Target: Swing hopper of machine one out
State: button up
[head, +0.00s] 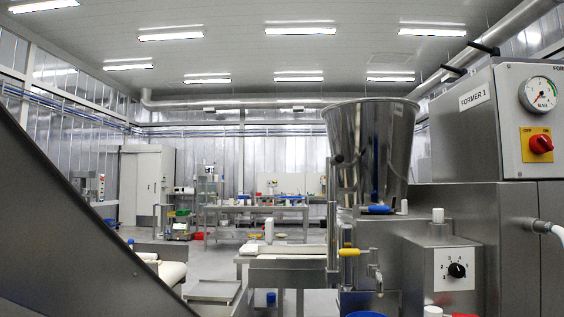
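The hopper (385,140) is a shiny steel bucket, wide at the top and narrower below. It stands upright above the body of machine one (450,215), at its left end. The machine's rear housing (448,125) carries the label "FORMER 1" (474,98). A blue-handled part (376,210) sits at the hopper's foot. A lever with a yellow grip (350,252) is below it, beside an upright metal post (333,225). The hopper's base is partly hidden behind these parts. My gripper is not in view.
A red switch (541,144), a pressure gauge (542,93) and a black dial (457,270) are on machine one. A large sloping dark metal panel (75,220) blocks the lower left. A bench (285,270) stands left of the machine. Open floor (215,262) lies in the middle.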

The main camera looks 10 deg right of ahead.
aim_at(370, 139)
jog(key=u, duration=1)
jog(key=i, duration=1.05)
jog(key=z, duration=0.5)
